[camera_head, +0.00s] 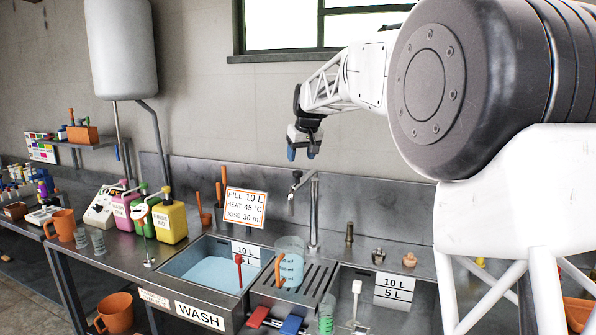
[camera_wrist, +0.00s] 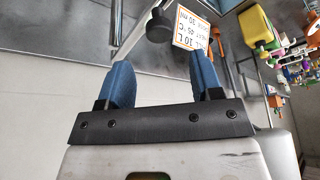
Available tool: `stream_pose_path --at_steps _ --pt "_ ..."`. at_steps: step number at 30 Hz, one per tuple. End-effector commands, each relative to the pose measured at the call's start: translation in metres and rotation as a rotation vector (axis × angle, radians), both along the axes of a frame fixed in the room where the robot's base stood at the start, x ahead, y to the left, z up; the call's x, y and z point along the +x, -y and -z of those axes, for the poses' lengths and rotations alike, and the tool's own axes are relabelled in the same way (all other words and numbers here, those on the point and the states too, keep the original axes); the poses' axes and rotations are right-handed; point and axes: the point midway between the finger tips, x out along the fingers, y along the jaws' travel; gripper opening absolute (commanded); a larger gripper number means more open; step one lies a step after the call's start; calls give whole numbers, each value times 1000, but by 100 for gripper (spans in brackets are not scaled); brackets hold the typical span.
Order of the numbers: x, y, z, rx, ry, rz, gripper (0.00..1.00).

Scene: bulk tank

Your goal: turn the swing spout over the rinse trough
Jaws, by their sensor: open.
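The swing spout (camera_head: 298,186) is a grey metal arm on an upright post behind the drainer. Its outlet end hangs left of the post, toward the wash side. My gripper (camera_head: 304,153) is open and empty, above the spout and apart from it. In the wrist view, my gripper's blue fingers (camera_wrist: 162,68) are spread, and a pale metal bar with a dark round end (camera_wrist: 158,25), probably the spout, shows beyond them. The right-hand basin (camera_head: 372,312) carries 10 L and 5 L marks and is probably the rinse trough; its own label is not visible.
The left basin (camera_head: 172,291), labelled WASH, holds bluish water. A clear measuring jug (camera_head: 290,262) stands on the slotted drainer between the basins. A dosing sign (camera_head: 245,207) stands left of the spout. Coloured bottles (camera_head: 172,222) stand farther left. The air around my gripper looks clear.

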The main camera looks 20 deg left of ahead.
Motion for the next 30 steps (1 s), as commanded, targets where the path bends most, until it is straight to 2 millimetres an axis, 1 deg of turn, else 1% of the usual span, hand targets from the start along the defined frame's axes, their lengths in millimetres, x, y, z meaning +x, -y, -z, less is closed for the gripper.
stream_pose_path --at_steps 9,15,21,29,30 --pt "10 -10 35 -1 -1 0 59" --pt "15 -15 52 0 0 0 59" --pt "17 -17 59 0 0 0 59" --pt "17 -17 59 0 0 0 59" --pt "17 -17 59 0 0 0 53"
